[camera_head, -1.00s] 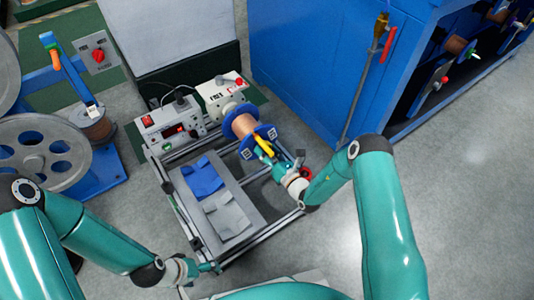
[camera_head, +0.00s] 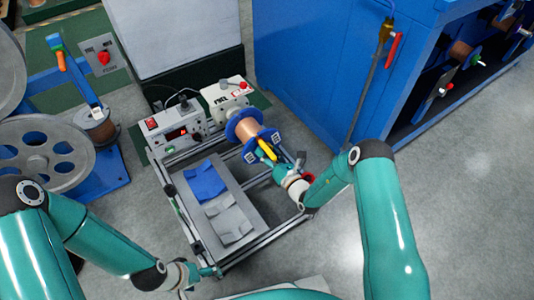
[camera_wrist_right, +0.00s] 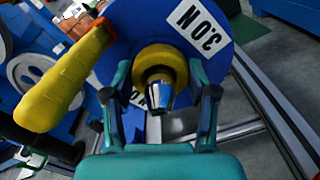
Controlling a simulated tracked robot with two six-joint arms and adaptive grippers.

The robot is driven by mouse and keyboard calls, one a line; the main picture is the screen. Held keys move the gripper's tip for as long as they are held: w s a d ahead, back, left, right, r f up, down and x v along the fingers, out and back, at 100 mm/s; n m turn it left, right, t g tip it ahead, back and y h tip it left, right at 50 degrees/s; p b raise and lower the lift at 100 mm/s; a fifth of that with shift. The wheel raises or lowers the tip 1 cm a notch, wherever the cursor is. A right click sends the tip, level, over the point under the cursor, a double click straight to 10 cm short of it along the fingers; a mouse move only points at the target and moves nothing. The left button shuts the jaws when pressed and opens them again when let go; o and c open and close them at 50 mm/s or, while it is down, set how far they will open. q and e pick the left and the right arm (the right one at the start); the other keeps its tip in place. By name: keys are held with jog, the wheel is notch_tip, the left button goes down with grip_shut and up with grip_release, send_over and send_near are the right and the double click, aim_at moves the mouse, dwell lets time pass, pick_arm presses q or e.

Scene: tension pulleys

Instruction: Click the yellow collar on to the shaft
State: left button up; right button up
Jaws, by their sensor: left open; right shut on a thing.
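The yellow collar (camera_wrist_right: 160,60) shows in the right wrist view, against the blue flange of the spool (camera_wrist_right: 185,22). The silver end of the shaft (camera_wrist_right: 160,94) sticks out through the collar toward the camera. My right gripper (camera_wrist_right: 160,92) is shut on the collar, one finger on each side. In the head view my right gripper (camera_head: 280,173) is at the near end of the spool (camera_head: 250,133), and the collar is hard to make out there. My left gripper (camera_head: 210,271) is open and empty at the near left corner of the frame stand, away from the spool.
A yellow handle (camera_wrist_right: 65,80) stands close left of my right gripper in the wrist view. A grey tray (camera_head: 248,205) with blue and grey cloths lies on the stand. A control box (camera_head: 178,132) is behind it. A blue cabinet (camera_head: 325,75) stands at the right; floor beyond is clear.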

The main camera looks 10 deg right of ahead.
jog(key=o, duration=1.2)
jog(key=shift+o, duration=0.2)
jog(key=v, duration=1.2)
jog(key=shift+f, duration=0.1)
